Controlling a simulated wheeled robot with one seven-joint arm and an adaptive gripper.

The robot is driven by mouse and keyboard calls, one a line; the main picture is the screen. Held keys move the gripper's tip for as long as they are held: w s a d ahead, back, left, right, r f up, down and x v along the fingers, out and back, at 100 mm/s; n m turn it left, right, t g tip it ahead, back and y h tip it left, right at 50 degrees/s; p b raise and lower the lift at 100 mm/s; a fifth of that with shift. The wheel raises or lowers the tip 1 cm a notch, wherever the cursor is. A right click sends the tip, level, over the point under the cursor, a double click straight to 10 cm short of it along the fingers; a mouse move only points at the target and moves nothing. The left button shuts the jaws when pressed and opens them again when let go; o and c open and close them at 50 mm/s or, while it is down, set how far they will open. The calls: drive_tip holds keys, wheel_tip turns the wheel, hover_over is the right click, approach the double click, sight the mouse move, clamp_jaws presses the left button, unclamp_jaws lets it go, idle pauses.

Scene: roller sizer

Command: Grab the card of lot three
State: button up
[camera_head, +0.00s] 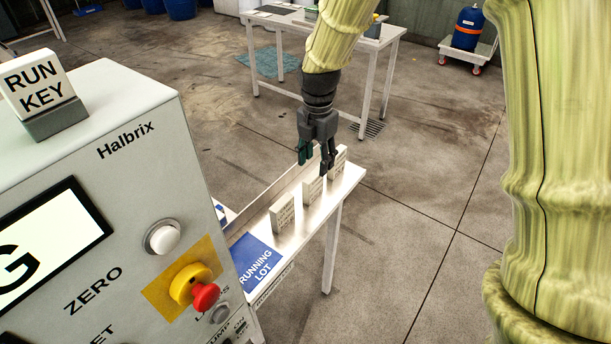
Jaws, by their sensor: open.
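Three pale cards stand upright in a row on a narrow white table: a near one (283,214), a middle one (312,191) and a far one (341,158). Their print is too small to read, so I cannot tell which is lot three. My gripper (316,161) points down over the far part of the row, fingers apart and nothing seen between them. One finger overlaps the left edge of the far card in the picture; I cannot tell if they touch.
A blue RUNNING LOT mat (258,262) lies at the table's near end. A raised rail (272,197) runs behind the cards. The grey Halbrix machine (120,200), with a red and yellow button (200,292), fills the left. Another table (345,38) stands behind.

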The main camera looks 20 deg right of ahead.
sight(313, 176)
drive_tip(key=shift+f, duration=0.45)
drive_tip(key=f, duration=0.2)
drive_tip(key=f+p, duration=0.1)
drive_tip(key=f, duration=0.1)
drive_tip(key=shift+w+a+f, duration=0.1)
drive_tip(key=shift+w+a, duration=0.1)
drive_tip(key=shift+a, duration=0.15)
drive_tip(key=shift+s+d+f+p, duration=0.1)
drive_tip(key=shift+s+f+p, duration=0.05)
drive_tip(key=shift+f+p, duration=0.75)
drive_tip(key=shift+f, duration=0.2)
drive_tip(key=shift+f+p, duration=0.5)
drive_tip(key=shift+f, duration=1.05)
drive_tip(key=shift+c, duration=0.2)
clamp_jaws()
